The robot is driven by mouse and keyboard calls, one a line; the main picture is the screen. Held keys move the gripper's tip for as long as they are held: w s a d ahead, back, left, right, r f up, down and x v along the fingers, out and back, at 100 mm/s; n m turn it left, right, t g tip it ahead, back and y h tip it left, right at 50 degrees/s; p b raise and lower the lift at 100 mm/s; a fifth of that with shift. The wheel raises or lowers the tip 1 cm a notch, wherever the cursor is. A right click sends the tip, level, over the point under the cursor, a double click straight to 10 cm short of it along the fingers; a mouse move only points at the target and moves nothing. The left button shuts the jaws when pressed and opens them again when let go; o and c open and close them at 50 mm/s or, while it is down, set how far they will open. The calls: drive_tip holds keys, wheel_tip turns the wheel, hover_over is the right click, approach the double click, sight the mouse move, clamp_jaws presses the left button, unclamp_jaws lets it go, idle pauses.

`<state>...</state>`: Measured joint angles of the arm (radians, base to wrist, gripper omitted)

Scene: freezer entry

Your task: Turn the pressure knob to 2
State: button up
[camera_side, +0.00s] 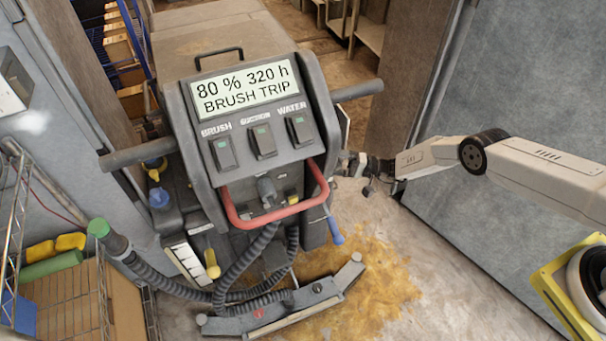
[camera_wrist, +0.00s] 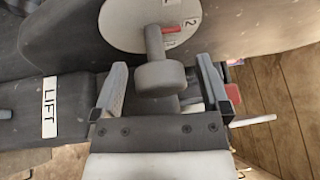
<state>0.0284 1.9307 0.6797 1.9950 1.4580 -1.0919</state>
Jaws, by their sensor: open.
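The grey pressure knob (camera_wrist: 162,74) sticks out on a stem from a round white dial (camera_wrist: 125,22) in the wrist view. A short red pointer (camera_wrist: 172,30) lies by the stem, close to the printed 2 (camera_wrist: 191,22); whether it lines up exactly I cannot tell. My gripper (camera_wrist: 162,70) is open, with one finger on each side of the knob and visible gaps between. In the side view my gripper (camera_side: 366,165) is at the right flank of the floor scrubber (camera_side: 225,75); the knob cannot be made out there.
The LIFT lever or pedal (camera_wrist: 50,105) lies left of my gripper. The scrubber's right handle (camera_side: 357,91) juts out above my gripper, and a red bar (camera_side: 275,218) is to the left. A grey wall (camera_side: 500,90) stands behind my arm.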

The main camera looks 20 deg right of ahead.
sight(340, 162)
drive_tip(key=shift+d, duration=0.1)
drive_tip(key=v, duration=0.7)
drive_tip(key=shift+s+d, duration=0.15)
drive_tip(key=shift+d, duration=0.1)
drive_tip(key=shift+a, duration=0.1)
drive_tip(key=shift+a+r+g, duration=0.35)
drive_tip(key=shift+r+g, duration=0.45)
drive_tip(key=s+r+n+g+h, duration=0.1)
drive_tip(key=s+r+g+h, duration=0.25)
drive_tip(key=r, duration=0.25)
drive_tip(key=s+r+n+g+h, duration=0.1)
drive_tip(key=s+r+g+h, duration=0.25)
drive_tip(key=r, duration=0.25)
drive_tip(key=s+d+r+n+t+h, duration=0.1)
drive_tip(key=s+d+r+h, duration=0.3)
drive_tip(key=s+r, duration=0.3)
drive_tip(key=s+d+r+n+t+h, duration=0.1)
drive_tip(key=s+d+r+h, duration=0.3)
drive_tip(key=s, duration=0.6)
wheel_tip(340, 162, up, 3)
drive_tip(key=shift+s+d+r+n+t+h, duration=0.2)
drive_tip(key=shift+s+n+t+h, duration=0.3)
drive_tip(key=shift+h, duration=0.6)
